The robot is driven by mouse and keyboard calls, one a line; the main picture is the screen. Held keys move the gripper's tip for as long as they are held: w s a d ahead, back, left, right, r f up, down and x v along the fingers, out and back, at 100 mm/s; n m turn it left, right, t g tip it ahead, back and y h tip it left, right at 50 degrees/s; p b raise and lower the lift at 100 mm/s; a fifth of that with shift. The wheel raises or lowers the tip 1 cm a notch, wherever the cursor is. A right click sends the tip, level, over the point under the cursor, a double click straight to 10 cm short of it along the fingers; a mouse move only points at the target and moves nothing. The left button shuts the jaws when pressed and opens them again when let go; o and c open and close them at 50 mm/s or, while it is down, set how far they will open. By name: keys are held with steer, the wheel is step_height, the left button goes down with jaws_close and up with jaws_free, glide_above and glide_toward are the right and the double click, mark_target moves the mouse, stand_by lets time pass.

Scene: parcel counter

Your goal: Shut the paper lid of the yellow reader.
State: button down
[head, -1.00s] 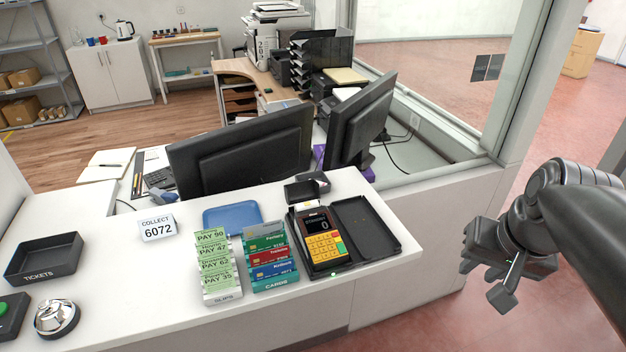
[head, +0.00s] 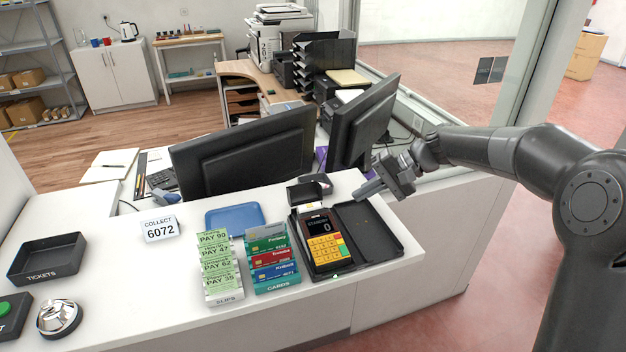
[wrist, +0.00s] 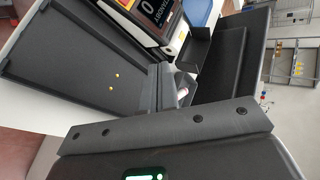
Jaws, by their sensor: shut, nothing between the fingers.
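The yellow reader (head: 324,246) sits in a black holder on the counter, with a yellow keypad and a dark screen reading 0. At its far end the black paper lid (head: 305,191) stands up, open, with white paper (head: 309,206) just in front of it. The reader's screen end (wrist: 152,14) and what looks like the raised lid (wrist: 207,52) show at the top of the wrist view. My gripper (head: 364,192) is shut and empty, above the far right of the holder, to the right of the lid and apart from it.
A black flat tray (head: 366,230) adjoins the reader's right side. Card rack (head: 272,262), slip rack (head: 221,272) and blue tray (head: 233,218) stand to the left. Two monitors (head: 245,150) rise behind the counter. The counter's right end (head: 412,244) is bare.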

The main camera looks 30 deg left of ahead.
mark_target(304, 193)
steer(key=w+a+f+g+y, duration=0.1)
steer(key=w+a, duration=0.1)
steer(key=w+a+f+g+y, duration=0.1)
steer(key=w+a+y, duration=0.1)
steer(key=w, duration=0.1)
steer(key=w+a+f+g+y, duration=0.1)
steer(key=w+a+y, duration=0.1)
steer(key=shift+w+a+f, duration=0.2)
steer(key=shift+w+a, duration=0.05)
steer(key=shift+w, duration=0.1)
steer(key=shift+w+a+f+m+y, duration=0.1)
steer(key=shift+w+m+y, duration=0.2)
steer(key=shift+w+y, duration=0.15)
steer(key=x, duration=1)
steer(key=shift+a, duration=0.1)
